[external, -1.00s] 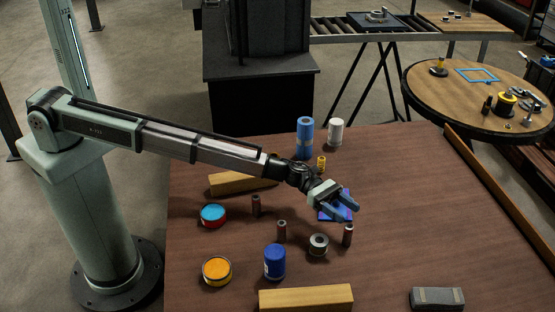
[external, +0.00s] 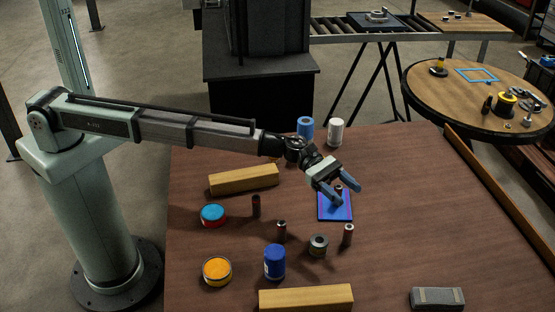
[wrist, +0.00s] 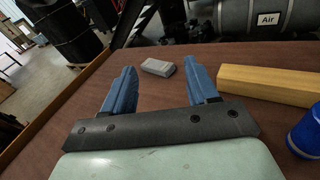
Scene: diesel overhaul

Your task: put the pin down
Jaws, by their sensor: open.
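My gripper (external: 348,194) is open over the blue-purple mat (external: 328,213) in the external view. The top of a dark reddish pin (external: 339,188) shows between its fingers, partly hidden by the near finger; it seems to stand upright on the mat, but I cannot tell if it touches a finger. In the wrist view both blue fingers (wrist: 164,88) are spread wide, with no pin visible between them. Similar dark pins stand upright on the table: one at left (external: 256,206), one in the middle (external: 281,231) and one at right (external: 348,235).
A grey ring (external: 318,245), a blue can (external: 274,262), an orange-topped tin (external: 217,270) and a red-blue tin (external: 213,215) stand around. Wooden blocks (external: 244,179) and a grey block (external: 437,298) lie on the table. Blue and white cylinders (external: 335,132) stand behind.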

